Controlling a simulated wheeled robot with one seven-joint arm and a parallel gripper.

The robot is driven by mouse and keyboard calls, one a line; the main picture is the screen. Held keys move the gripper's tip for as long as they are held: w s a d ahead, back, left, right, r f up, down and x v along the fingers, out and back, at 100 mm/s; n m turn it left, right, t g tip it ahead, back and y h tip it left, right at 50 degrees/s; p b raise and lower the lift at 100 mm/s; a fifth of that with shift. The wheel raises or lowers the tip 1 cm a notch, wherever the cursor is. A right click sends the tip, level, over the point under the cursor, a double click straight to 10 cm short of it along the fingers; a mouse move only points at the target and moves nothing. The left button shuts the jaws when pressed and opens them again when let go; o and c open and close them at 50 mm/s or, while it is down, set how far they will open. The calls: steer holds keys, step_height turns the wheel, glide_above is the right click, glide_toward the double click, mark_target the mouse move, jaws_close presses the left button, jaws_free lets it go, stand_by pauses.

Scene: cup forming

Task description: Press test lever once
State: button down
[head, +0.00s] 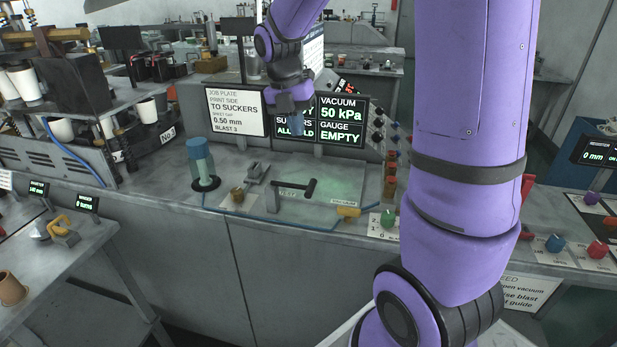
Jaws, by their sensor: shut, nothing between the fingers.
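My gripper (297,126) points down, shut and empty, in front of the vacuum display (342,112). In the picture it is above the lever and apart from it. The fingertips are small and dark against the display, which they partly cover. The display reads VACUUM 50 kPa and GAUGE EMPTY.
A job plate sign (235,112) stands behind.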

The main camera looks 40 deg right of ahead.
mark_target(310, 185)
steer(key=f, duration=0.4)
steer(key=s+d+f, duration=0.1)
steer(key=f, duration=0.4)
steer(key=s+f, duration=0.1)
steer(key=f, duration=0.3)
steer(key=shift+d+f, duration=0.2)
steer(key=shift+d, duration=0.15)
